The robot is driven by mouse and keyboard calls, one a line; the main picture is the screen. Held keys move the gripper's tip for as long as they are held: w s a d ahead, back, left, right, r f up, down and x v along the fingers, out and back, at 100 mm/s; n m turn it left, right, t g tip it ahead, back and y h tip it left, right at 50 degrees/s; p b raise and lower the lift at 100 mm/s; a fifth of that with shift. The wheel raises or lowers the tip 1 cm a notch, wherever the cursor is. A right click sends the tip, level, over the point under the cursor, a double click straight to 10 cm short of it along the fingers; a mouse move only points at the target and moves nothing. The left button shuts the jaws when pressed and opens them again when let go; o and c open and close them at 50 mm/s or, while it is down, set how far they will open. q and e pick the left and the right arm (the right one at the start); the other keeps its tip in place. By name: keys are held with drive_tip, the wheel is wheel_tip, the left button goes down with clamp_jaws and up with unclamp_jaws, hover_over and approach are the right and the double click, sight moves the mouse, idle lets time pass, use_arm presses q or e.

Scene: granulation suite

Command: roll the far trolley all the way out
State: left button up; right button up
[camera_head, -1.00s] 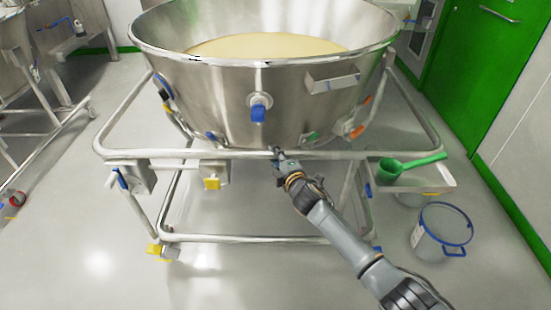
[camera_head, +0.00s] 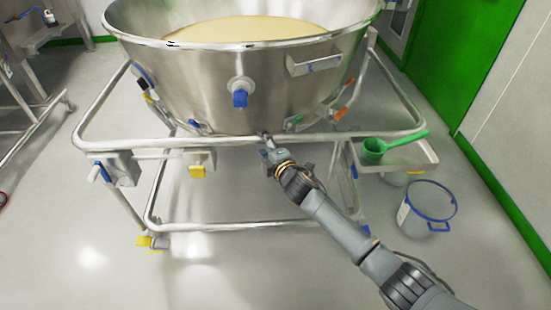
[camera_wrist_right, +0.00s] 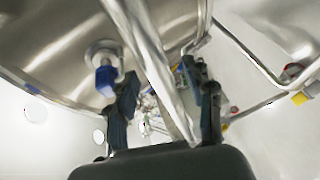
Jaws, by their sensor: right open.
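A steel trolley with a round bowl (camera_head: 215,85) of pale powder stands in front of me, and its tubular front rail (camera_head: 350,137) runs across the head view. My right gripper (camera_head: 267,143) is at the middle of this rail, below the bowl's blue-capped fitting. In the right wrist view, the gripper (camera_wrist_right: 162,85) is open with a finger on each side of the rail (camera_wrist_right: 150,45), which passes between them. Contact cannot be told. My left gripper is out of view.
A green scoop (camera_head: 390,145) lies on the side tray (camera_head: 420,158) at the trolley's right. A clear bucket with a blue rim (camera_head: 425,212) stands on the floor beside it. More steel equipment (camera_head: 25,100) stands at the left. The near floor at left is clear.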

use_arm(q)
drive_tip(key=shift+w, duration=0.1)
use_arm(e)
drive_tip(key=v, duration=0.9)
drive_tip(key=shift+s+d, duration=0.2)
drive_tip(key=shift+s, duration=0.15)
